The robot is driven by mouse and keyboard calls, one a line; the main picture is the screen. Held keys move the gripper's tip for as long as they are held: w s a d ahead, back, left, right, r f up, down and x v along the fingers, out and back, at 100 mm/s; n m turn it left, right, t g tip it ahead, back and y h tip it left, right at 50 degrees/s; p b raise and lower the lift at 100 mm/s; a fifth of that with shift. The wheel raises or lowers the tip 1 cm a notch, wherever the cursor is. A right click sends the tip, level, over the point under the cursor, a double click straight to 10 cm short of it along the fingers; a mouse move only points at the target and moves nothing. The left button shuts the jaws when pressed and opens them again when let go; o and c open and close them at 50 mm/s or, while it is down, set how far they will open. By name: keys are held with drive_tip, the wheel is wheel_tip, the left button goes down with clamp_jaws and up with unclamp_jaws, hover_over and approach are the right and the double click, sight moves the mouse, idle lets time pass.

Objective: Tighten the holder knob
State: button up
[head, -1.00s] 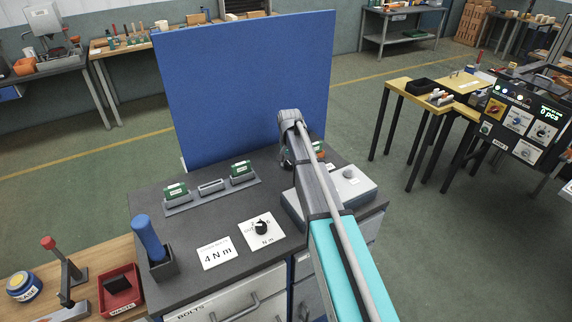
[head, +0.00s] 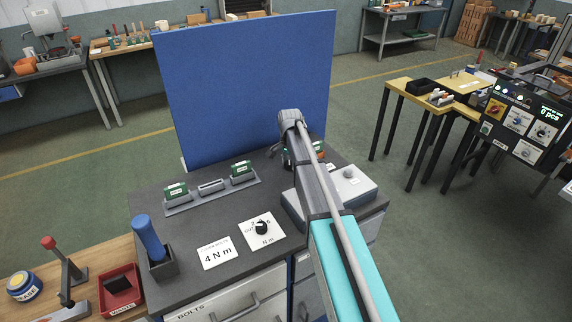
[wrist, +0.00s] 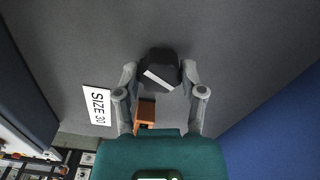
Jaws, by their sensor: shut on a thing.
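The black holder knob (wrist: 160,56), with a white bar across its face, sits between the fingertips of my gripper (wrist: 159,76) in the wrist view. The fingers are shut on its two sides. The white bar lies slanted in the wrist view. A brown-orange block (wrist: 145,112) shows between the fingers, nearer my palm. In the head view my arm hides the knob and most of the gripper.
A blue panel (head: 240,80) stands behind the bench (head: 190,235). A rack with green blocks (head: 211,188), a "4 N m" card (head: 218,254), a dial card (head: 263,232) and a blue-handled tool in a holder (head: 150,238) are left of my arm. A light grey box (head: 352,188) is right.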

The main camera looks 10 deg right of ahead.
drive_tip(key=shift+s, duration=0.2)
drive_tip(key=o, duration=1.1)
drive_tip(key=shift+s+r, duration=0.1)
drive_tip(key=shift+r, duration=0.05)
drive_tip(key=shift+o, duration=0.2)
drive_tip(key=shift+w, duration=0.25)
